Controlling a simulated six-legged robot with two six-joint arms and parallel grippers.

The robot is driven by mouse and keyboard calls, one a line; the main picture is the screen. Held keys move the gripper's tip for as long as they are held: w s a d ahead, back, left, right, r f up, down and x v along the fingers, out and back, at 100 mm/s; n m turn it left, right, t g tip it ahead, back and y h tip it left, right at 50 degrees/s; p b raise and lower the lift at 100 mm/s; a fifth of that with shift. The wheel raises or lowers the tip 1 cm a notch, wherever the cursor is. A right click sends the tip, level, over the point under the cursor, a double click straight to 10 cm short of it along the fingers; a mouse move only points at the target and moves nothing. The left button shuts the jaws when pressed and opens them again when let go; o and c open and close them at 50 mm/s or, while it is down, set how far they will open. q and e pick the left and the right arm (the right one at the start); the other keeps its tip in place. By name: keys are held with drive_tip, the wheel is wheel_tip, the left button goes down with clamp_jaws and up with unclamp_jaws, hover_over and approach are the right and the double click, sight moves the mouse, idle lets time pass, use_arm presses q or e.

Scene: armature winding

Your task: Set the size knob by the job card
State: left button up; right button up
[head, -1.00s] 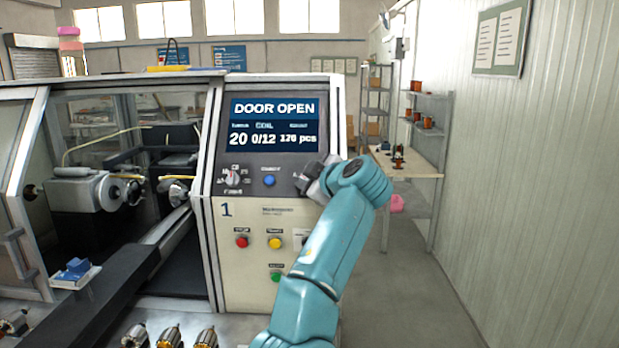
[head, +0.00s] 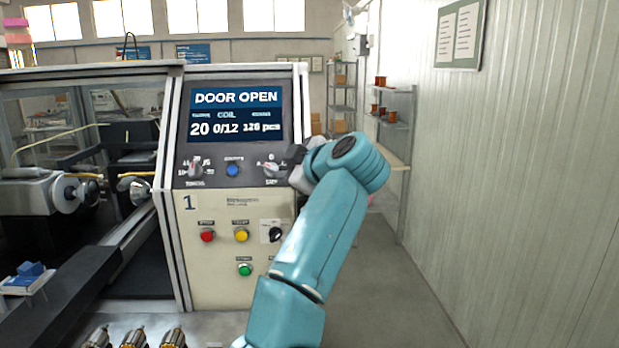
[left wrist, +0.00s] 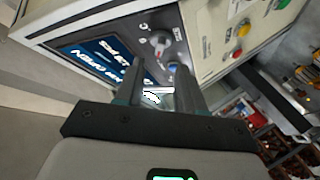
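The winding machine's panel has a left rotary knob (head: 196,170), a blue button (head: 233,170) and a right rotary knob (head: 270,170). Their labels are too small to read surely, so I cannot tell which is the size knob. The screen (head: 235,113) above reads "DOOR OPEN", 20 and 0/12. My left gripper (head: 298,164) is beside the right knob at the panel's right edge. The left wrist view shows its fingers (left wrist: 160,88) apart and empty, with a knob (left wrist: 158,42) and the blue button (left wrist: 173,68) beyond. I cannot make out a job card. My right gripper is out of view.
Below are a red button (head: 207,235), a yellow button (head: 241,234), a green button (head: 244,269) and a black rotary switch (head: 276,234). Several armatures (head: 134,338) stand at the bottom. A blue-topped tray (head: 24,282) is at left. The floor (head: 400,285) at right is clear.

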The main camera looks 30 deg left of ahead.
use_arm(q)
drive_tip(key=v, duration=0.9)
drive_tip(key=shift+b, duration=0.35)
drive_tip(key=shift+d, duration=0.1)
drive_tip(key=shift+s, duration=0.1)
